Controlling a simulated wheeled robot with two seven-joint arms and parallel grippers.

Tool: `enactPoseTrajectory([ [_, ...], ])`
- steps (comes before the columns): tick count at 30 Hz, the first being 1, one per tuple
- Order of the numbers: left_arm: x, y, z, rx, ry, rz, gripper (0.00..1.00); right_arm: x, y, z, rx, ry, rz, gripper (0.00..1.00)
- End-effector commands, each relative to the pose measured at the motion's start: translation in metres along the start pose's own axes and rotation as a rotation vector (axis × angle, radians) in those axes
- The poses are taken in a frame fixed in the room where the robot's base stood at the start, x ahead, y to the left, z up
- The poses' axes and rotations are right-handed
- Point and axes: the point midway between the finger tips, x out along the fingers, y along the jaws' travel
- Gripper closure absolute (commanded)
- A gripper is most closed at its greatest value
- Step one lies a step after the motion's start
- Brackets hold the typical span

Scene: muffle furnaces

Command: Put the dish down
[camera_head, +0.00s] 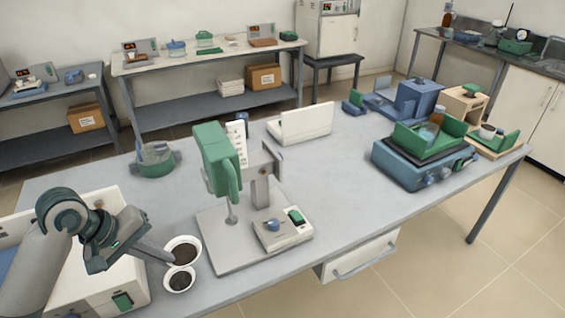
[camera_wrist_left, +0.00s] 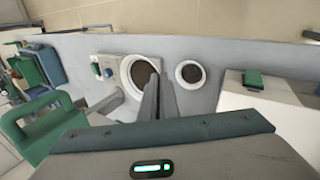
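My left gripper (camera_head: 168,257) reaches in from the left. Its fingers are close together at the rim of a white dish (camera_head: 195,241) with dark contents. In the left wrist view the fingers (camera_wrist_left: 158,88) cover the right rim of this dish (camera_wrist_left: 126,75) and look shut on it. The dish is about level; whether it touches the table below cannot be told. A second, smaller-looking white dish (camera_head: 166,284) with dark contents is close by in front. It also shows in the left wrist view (camera_wrist_left: 179,72), apart from the fingers. My right gripper is not in view.
A green and white stand instrument (camera_head: 215,160) rises just right of the dishes, its base (camera_head: 220,258) close by. A white box-shaped device (camera_head: 115,285) is at the left. The grey table (camera_head: 330,205) is clear right of the stand.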

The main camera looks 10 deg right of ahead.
Motion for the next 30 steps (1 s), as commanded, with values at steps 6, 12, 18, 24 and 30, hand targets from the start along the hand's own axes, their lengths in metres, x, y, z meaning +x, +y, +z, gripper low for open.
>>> enactPoseTrajectory([
  [6, 0.038, 0.029, -0.048, -0.323, 0.169, 0.006, 1.0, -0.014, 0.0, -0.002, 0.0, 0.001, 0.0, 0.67],
  [12, 0.07, 0.042, -0.077, -0.603, 0.323, 0.004, 1.0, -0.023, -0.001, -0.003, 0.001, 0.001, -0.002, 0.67],
  [18, 0.093, 0.047, -0.088, -0.812, 0.443, 0.003, 1.0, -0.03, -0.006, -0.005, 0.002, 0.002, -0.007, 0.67],
  [24, 0.102, 0.047, -0.091, -0.907, 0.501, 0.002, 1.0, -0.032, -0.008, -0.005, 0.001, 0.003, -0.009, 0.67],
  [30, 0.103, 0.047, -0.092, -0.919, 0.51, 0.003, 1.0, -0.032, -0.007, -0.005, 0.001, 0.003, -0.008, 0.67],
])
